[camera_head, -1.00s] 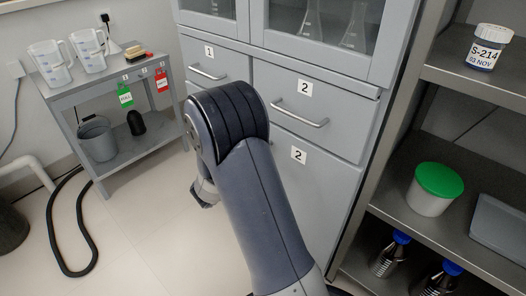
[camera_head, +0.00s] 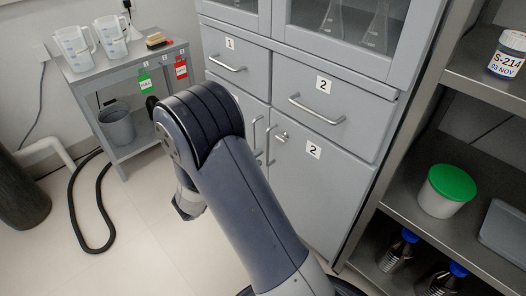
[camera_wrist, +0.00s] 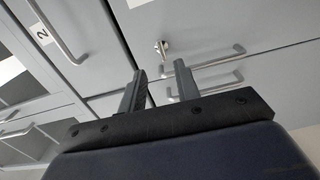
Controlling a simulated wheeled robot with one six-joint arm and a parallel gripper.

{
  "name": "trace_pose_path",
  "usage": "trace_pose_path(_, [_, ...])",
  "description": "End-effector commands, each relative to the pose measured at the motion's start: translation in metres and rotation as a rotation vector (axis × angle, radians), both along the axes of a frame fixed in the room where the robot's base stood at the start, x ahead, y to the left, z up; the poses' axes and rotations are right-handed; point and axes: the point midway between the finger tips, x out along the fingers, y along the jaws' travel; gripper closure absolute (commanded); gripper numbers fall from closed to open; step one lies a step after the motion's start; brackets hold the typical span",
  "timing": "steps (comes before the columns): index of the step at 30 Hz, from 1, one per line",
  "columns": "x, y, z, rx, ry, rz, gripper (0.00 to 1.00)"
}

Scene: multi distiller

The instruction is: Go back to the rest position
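My gripper (camera_wrist: 158,84) shows in the wrist view with its two fingers apart and nothing between them. Its fingertips point toward the front of the grey cabinet (camera_wrist: 190,25), whose handles and a lock with a key lie beyond them. In the head view my arm is bent over in front of the cabinet (camera_head: 335,165). The gripper itself is mostly hidden behind the arm there.
A grey side table (camera_head: 120,75) with two beakers (camera_head: 75,48) stands at the left. A black hose (camera_head: 75,215) lies on the floor before it. Open shelves at the right hold a green-lidded tub (camera_head: 445,190), a labelled jar (camera_head: 507,55) and blue-capped bottles (camera_head: 398,250).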

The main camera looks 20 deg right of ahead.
Motion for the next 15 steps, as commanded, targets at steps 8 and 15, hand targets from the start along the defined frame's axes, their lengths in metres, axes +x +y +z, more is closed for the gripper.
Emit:
trace_pose_path(8, [-0.0022, 0.0061, -0.0004, 0.000, 0.000, 0.000, 0.69])
trace_pose_path(15, [-0.0013, 0.0034, -0.0007, 0.000, -0.001, -0.001, 0.69])
